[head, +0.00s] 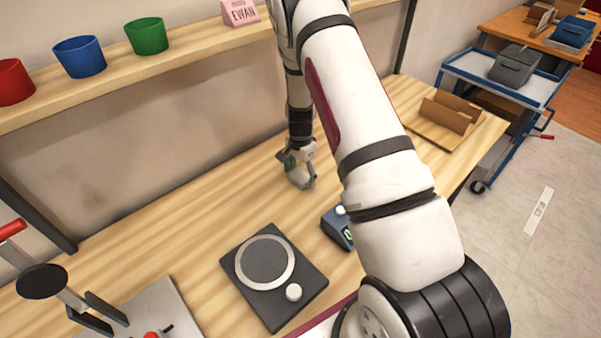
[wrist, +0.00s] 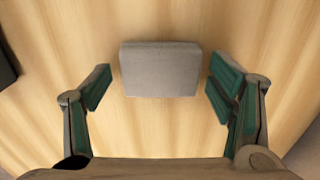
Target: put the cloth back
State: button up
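A grey, flat, rounded rectangular piece that looks like the folded cloth (wrist: 160,70) lies on the wooden table in the wrist view. My gripper (wrist: 160,84) is open, with its green-padded fingers on either side of the cloth and a gap on both sides. In the head view my gripper (head: 298,172) points down low over the table near the wall. There I cannot tell the cloth apart from the fingers.
A black round-plate device (head: 265,272) and a small blue device with a display (head: 338,228) stand on the table (head: 190,225). A wooden holder (head: 447,118) is at the right end. A shelf (head: 190,45) with red, blue and green cups runs above. Table left of my gripper is clear.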

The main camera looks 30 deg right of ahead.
jog(key=shift+r, duration=0.15)
notch_tip(320, 180, up, 12)
notch_tip(320, 180, up, 11)
jog(key=n+t, duration=0.1)
jog(key=n, duration=0.2)
send_over(300, 176)
jog(key=s+a, duration=0.3)
jog(key=a, duration=0.1)
jog(key=s+a+r+n+t, duration=0.2)
jog(key=s+a+r+n, duration=0.35)
jog(key=s+r, duration=0.4)
jog(key=s+a+r+n+t, duration=0.1)
jog(key=s+a+r+n, duration=0.1)
jog(key=s, duration=0.6)
jog(key=s+a+r+n+t, duration=0.1)
jog(key=s+a+r+n, duration=0.2)
jog(key=s+r+n, duration=0.2)
jog(key=s+b, duration=0.1)
jog(key=s, duration=0.2)
jog(key=shift+s, duration=0.15)
jog(key=shift+c, duration=0.6)
